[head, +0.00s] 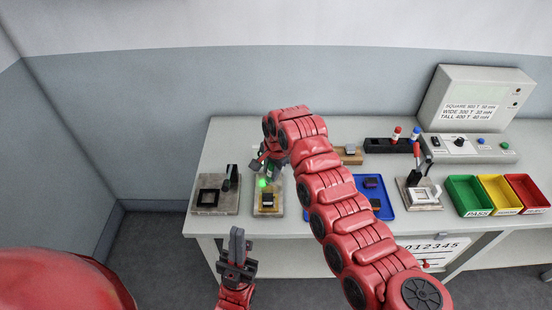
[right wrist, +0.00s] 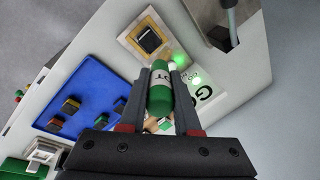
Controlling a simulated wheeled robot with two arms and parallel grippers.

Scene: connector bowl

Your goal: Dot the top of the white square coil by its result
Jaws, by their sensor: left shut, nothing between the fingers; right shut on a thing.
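The white square coil (head: 422,192) appears to sit on a grey fixture with a red-handled clamp at the right of the table. A white square shape also shows at the lower left of the right wrist view (right wrist: 42,154). My right gripper (head: 268,164) is shut on a green dot marker (right wrist: 160,92), over the lit gauge plate (head: 268,209) at the left, well away from the coil. My left gripper (head: 238,236) is shut and empty, in front of the table's front edge.
A green light (head: 262,183) glows on the gauge plate, beside a dark block. A black rack (head: 388,145) holds a red and a blue marker. A blue tray (head: 385,211) holds dark parts, partly behind my right arm. Green (head: 467,195), yellow and red bins stand at the right.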

